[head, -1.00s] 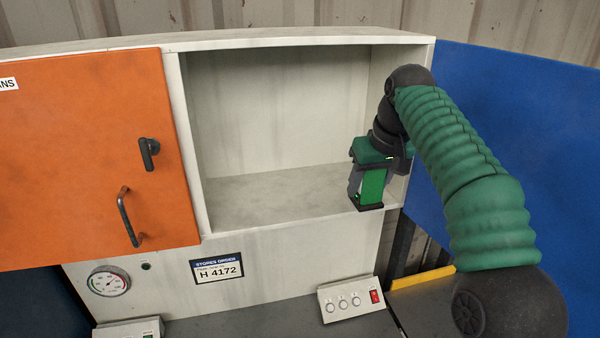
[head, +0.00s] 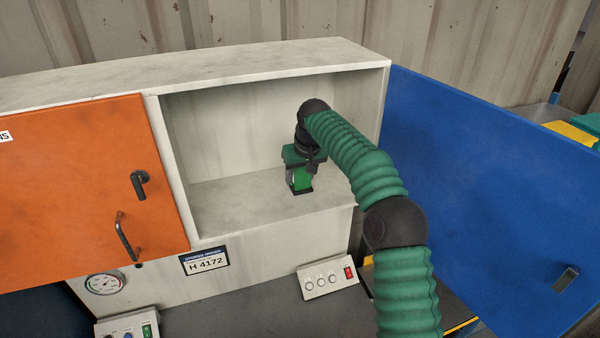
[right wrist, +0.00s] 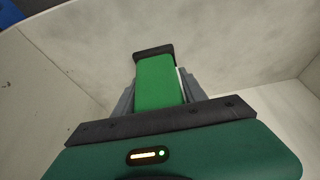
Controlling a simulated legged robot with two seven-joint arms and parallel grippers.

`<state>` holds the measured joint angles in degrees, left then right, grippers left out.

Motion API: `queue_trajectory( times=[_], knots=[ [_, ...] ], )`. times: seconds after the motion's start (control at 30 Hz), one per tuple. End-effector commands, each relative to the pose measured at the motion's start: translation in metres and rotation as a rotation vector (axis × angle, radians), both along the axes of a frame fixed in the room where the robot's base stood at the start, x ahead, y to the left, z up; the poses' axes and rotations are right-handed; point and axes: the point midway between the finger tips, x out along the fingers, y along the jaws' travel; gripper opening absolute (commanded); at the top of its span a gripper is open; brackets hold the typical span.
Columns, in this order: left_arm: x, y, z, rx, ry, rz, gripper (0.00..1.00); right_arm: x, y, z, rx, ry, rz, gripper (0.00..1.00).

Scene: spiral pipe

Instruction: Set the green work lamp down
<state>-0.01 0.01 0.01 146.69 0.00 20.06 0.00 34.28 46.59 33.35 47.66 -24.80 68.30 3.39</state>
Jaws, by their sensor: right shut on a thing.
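The green work lamp (head: 302,179) is a small bright-green block with a dark end. My right gripper (head: 300,172) is shut on it, inside the open right-hand compartment of the white cabinet. The lamp also shows in the right wrist view (right wrist: 156,82), between the grey fingers, its black end pointing away from the palm. The lamp's dark end is close to the compartment floor (head: 235,198) near its front edge; I cannot tell if it touches. My left gripper is not in view.
An orange door (head: 80,190) covers the cabinet's left part. A blue door (head: 480,170) stands open at right. The compartment floor left of the lamp is free. Below are a label (head: 205,261), a gauge (head: 104,283) and a switch box (head: 328,281) on the grey bench.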

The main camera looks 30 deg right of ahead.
Motion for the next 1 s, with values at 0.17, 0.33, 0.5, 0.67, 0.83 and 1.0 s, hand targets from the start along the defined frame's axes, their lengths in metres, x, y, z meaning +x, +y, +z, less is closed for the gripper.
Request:
queue_trajectory(
  times=[0.17,0.33,0.5,0.67,0.83,1.0],
  knots=[
    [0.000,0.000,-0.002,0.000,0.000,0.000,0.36,0.002,0.001,-0.002,0.000,0.000,0.001,0.00],
    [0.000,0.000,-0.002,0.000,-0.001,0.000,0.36,0.002,-0.001,-0.005,0.002,0.002,0.001,0.62],
    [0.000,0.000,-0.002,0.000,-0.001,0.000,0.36,0.001,-0.002,-0.004,0.002,0.001,0.001,0.71],
    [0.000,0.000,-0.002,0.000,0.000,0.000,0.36,0.000,-0.002,-0.004,0.002,0.001,0.001,0.71],
    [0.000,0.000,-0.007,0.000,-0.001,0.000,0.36,-0.003,-0.001,0.008,0.000,-0.002,0.000,0.71],
    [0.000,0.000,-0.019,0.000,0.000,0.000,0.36,-0.018,0.004,0.048,-0.002,-0.005,0.001,0.71]
  ],
)
